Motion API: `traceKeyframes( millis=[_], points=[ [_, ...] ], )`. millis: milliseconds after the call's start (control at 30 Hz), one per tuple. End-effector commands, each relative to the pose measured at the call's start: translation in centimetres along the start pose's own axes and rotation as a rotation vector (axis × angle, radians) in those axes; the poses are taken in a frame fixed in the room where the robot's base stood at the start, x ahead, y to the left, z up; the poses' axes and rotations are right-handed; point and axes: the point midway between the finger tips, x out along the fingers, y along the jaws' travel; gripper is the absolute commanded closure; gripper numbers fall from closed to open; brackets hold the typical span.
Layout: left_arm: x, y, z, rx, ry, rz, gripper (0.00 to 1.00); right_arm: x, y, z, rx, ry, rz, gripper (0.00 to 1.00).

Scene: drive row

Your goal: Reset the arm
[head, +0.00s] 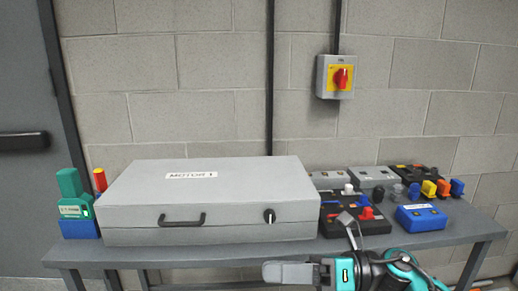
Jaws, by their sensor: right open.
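My right gripper (290,272) is in the head view at the bottom, in front of the table's front edge and pointing left. It is open, and nothing shows between its fingers. It appears apart from everything on the table. Part of my right arm shows at the lower right with teal and black links. My left gripper is not in view.
A grey case (210,205) labelled MOTOR 1 lies closed on the grey table (440,237). Left of it is a green and blue device (75,209). Right are black boxes with coloured knobs and a blue box (421,218). A red rotary switch (340,78) is on the wall.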

Motion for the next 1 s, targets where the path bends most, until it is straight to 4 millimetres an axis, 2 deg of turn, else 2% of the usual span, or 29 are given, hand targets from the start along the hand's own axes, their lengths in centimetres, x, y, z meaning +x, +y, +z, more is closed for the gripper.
traceKeyframes(
  millis=[67,167,267,333,367,467,500,600,700,833,900,1000],
  points=[
    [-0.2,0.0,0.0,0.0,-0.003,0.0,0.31,0.3,0.0,0.1,0.22,-0.211,0.03,0.53],
    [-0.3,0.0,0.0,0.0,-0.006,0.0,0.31,-0.8,-1.2,0.3,0.503,-0.47,0.049,0.53],
    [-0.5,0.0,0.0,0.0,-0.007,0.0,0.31,-3.0,-3.3,-0.8,0.804,-0.723,0.054,0.53],
    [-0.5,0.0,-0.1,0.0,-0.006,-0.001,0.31,-4.9,-5.1,-2.6,1.021,-0.898,0.051,0.53],
    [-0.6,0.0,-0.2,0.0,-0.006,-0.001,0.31,-5.9,-5.9,-3.6,1.115,-0.974,0.047,0.53],
    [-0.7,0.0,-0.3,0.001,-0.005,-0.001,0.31,-8.9,-8.2,-8.3,1.427,-1.223,0.029,0.53],
    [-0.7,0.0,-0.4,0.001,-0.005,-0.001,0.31,-10.1,-8.9,-10.7,1.551,-1.321,0.018,0.53],
    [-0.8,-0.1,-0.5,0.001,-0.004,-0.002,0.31,-12.6,-9.8,-16.9,1.829,-1.548,-0.01,0.53],
    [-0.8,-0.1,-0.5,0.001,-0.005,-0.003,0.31,-14.0,-9.6,-22.1,2.033,-1.719,-0.036,0.53],
    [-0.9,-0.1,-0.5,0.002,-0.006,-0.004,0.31,-14.9,-8.9,-26.3,2.184,-1.852,-0.06,0.53],
    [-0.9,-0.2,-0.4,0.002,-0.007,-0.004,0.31,-15.1,-8.7,-27.4,2.223,-1.887,-0.065,0.53],
    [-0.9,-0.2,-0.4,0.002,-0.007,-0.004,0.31,-15.2,-8.6,-27.6,2.234,-1.897,-0.066,0.53]
  ],
)
